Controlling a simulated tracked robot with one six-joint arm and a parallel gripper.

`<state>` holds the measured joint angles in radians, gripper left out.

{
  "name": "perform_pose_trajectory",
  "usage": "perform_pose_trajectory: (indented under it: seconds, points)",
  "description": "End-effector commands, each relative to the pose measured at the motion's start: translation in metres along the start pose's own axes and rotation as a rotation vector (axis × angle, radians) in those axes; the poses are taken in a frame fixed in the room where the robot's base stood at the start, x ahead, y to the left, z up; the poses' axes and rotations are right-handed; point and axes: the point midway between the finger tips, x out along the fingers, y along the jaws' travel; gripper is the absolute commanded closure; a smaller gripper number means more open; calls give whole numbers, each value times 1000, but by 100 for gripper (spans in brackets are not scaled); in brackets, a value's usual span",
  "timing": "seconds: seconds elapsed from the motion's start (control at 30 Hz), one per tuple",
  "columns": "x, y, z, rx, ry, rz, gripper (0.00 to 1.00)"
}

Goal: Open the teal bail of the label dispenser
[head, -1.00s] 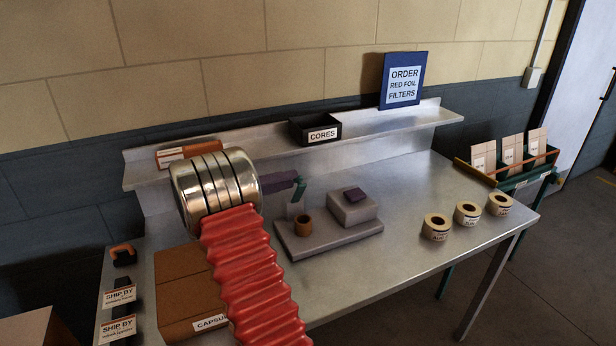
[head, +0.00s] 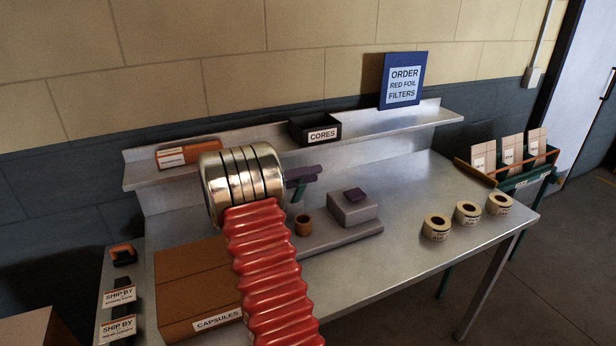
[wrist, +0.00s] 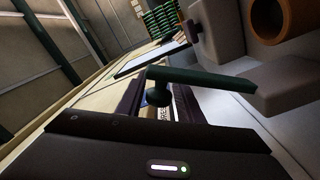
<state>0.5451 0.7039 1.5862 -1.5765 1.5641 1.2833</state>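The label dispenser (head: 345,236) is a grey base on the steel bench, with a grey block topped by a purple square and a brown ring (head: 303,225). Its teal bail (head: 298,191) is at the left end, partly hidden in the head view by my gripper (head: 303,174). In the wrist view the bail (wrist: 205,80) is a dark teal bar reaching right towards the grey body, with a round knob at its left end. My two dark purple fingers (wrist: 158,98) stand apart with the knob between them. I cannot tell whether they touch it.
A brown carton labelled CAPSULES (head: 195,290) lies below my arm. Label rolls (head: 437,227) stand at the bench's right. A black CORES bin (head: 315,129) and a blue sign (head: 403,80) are on the back shelf. The bench between dispenser and rolls is clear.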

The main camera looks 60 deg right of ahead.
Motion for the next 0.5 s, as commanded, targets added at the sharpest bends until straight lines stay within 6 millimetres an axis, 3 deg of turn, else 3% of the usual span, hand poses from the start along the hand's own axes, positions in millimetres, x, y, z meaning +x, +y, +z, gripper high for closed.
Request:
perform_pose_trajectory:
  seconds: [0.5]
  points:
    - [0, -2, 1, -2, 0, -2, 100]
